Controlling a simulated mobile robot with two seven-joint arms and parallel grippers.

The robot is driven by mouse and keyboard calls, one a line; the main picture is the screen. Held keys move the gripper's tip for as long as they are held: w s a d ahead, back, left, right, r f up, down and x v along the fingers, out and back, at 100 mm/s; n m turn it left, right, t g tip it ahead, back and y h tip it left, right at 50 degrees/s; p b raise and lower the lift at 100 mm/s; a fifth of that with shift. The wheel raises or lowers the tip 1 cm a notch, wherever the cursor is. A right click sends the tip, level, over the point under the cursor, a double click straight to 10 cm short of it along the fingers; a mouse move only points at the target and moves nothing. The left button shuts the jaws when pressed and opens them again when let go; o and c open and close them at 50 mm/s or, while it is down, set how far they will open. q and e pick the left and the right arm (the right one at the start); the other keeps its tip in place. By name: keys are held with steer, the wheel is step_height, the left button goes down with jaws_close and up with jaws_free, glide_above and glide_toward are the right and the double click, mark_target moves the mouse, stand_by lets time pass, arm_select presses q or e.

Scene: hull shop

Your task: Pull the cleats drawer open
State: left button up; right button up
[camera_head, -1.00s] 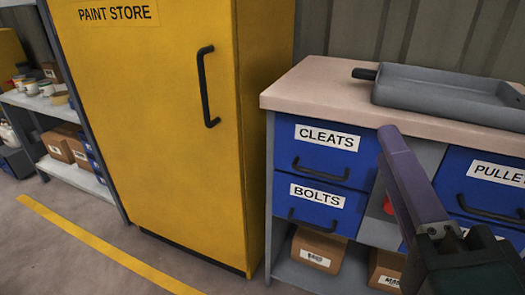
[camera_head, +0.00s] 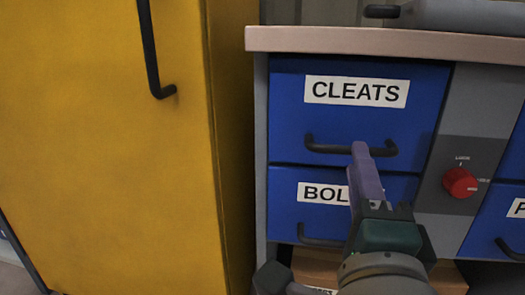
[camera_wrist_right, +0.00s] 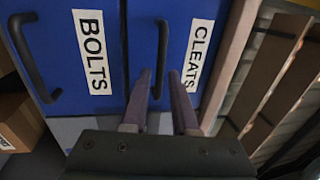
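The cleats drawer (camera_head: 285,110) is a blue front with a white CLEATS label and a black bar handle (camera_head: 325,147). It looks shut, flush with the bench front. My right gripper (camera_head: 361,150) reaches up to this handle from below. In the right wrist view the drawer (camera_wrist_right: 184,25) appears turned on its side. There the two purple fingers of my right gripper (camera_wrist_right: 160,80) are apart, with the cleats handle (camera_wrist_right: 162,40) showing in the gap between them. I cannot tell whether either finger touches it. My left gripper is not seen.
The blue bolts drawer (camera_head: 283,200) sits directly below with its own handle (camera_head: 318,240). A red knob (camera_head: 460,182) on a grey panel is to the right. The bench top (camera_head: 350,42) overhangs above. A yellow cabinet (camera_head: 90,150) stands at left.

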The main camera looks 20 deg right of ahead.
mark_target(318, 107)
steer(key=x, duration=0.4)
steer(key=shift+w+b, duration=0.1)
steer(key=shift+b, duration=0.2)
steer(key=shift+a, duration=0.1)
jaws_close()
stand_by(1.1)
